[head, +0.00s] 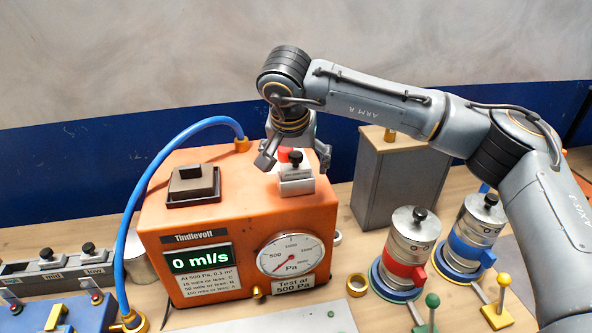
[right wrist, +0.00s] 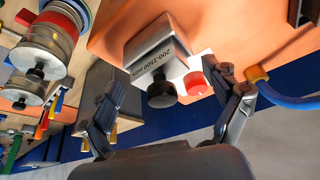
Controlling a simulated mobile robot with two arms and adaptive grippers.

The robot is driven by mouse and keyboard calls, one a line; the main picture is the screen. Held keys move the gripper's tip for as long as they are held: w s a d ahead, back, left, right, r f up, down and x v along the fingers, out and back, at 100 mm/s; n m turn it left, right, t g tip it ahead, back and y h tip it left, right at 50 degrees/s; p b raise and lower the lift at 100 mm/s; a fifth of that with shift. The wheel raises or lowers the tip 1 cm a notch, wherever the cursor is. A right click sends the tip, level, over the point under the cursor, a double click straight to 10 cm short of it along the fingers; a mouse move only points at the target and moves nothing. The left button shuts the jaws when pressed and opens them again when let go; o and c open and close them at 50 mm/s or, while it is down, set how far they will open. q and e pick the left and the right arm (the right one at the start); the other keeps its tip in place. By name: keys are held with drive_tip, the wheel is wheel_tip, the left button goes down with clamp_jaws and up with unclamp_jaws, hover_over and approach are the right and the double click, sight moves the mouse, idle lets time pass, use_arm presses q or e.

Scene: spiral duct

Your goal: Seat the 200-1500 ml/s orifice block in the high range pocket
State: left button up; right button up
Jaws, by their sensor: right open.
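The 200-1500 ml/s orifice block (head: 297,186) is a silver block with a black knob. It stands on top of the orange tester (head: 160,228), near its right end. Its printed label shows in the right wrist view (right wrist: 158,52). My right gripper (head: 292,163) is open just above the block, with its fingers either side of the knob. In the right wrist view the open fingers (right wrist: 172,100) are apart, with the knob between and beyond them. I cannot tell which place is the high range pocket. My left gripper is not in view.
A red knob (right wrist: 195,83) sits close beside the block. A dark square fitting (head: 193,182) is on the tester's top left. A blue hose (head: 150,185) arches over the tester. A grey rack (head: 65,264) with black-knobbed blocks lies left. Silver canisters (head: 408,240) stand right.

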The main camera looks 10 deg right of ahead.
drive_tip(key=shift+a+r, duration=0.1)
drive_tip(key=c, duration=1.4)
drive_tip(key=shift+c, duration=0.2)
